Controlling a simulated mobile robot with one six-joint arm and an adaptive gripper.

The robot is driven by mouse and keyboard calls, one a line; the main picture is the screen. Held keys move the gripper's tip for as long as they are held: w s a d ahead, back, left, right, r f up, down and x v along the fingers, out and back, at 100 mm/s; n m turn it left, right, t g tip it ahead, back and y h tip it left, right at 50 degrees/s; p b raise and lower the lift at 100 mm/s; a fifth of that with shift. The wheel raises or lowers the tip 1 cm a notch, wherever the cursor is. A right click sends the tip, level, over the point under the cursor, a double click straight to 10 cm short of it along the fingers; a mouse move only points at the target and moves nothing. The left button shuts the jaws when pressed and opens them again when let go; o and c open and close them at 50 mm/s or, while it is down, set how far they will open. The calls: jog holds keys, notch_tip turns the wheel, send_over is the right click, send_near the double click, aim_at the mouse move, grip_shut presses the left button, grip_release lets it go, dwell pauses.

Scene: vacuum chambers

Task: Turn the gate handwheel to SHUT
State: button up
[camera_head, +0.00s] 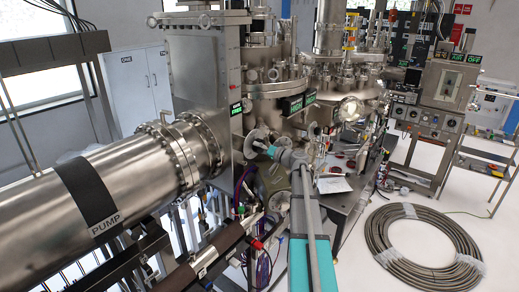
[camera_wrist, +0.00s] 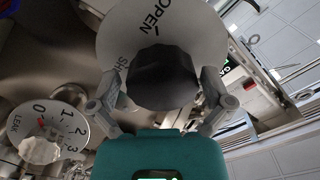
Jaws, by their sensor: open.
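The gate handwheel is a black lobed knob (camera_wrist: 162,76) in front of a pale round dial plate (camera_wrist: 190,25) in the wrist view. The plate reads OPEN at the top and a partly covered SHUT at the left. My gripper (camera_wrist: 160,88) is open, with one finger on each side of the knob. I cannot tell whether the fingers touch it. In the head view my gripper (camera_head: 270,151) is at the pale dial plate (camera_head: 256,138), below the chamber; the knob is not clear there. I cannot make out a pointer on the knob.
A LEAK dial (camera_wrist: 48,130) with a pale knob is close at the left in the wrist view. A partly hidden green-lit sign (camera_wrist: 229,65) is at the right. In the head view, the PUMP pipe (camera_head: 110,205) fills the left, and a coiled hose (camera_head: 385,245) lies on the floor.

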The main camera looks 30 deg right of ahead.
jog(key=shift+s, duration=0.15)
jog(key=v, duration=1.1)
jog(key=shift+s+d, duration=0.2)
jog(key=shift+s, duration=0.15)
jog(key=shift+f, duration=0.1)
jog(key=f+m+t+b, duration=0.1)
jog(key=m+b, duration=0.3)
jog(key=m, duration=0.4)
jog(key=f+m+t+y+b, duration=0.1)
jog(key=m+b, duration=0.3)
jog(key=m, duration=0.5)
jog(key=f+m+t+y+b, duration=0.1)
jog(key=m+b, duration=0.3)
jog(key=m, duration=0.4)
jog(key=shift+s+d+f+t, duration=0.1)
jog(key=shift+d+f+t, duration=0.15)
jog(key=shift+f, duration=0.2)
jog(key=shift+s+d+f+t, duration=0.15)
jog(key=shift+f+t, duration=0.2)
jog(key=shift+f, duration=0.05)
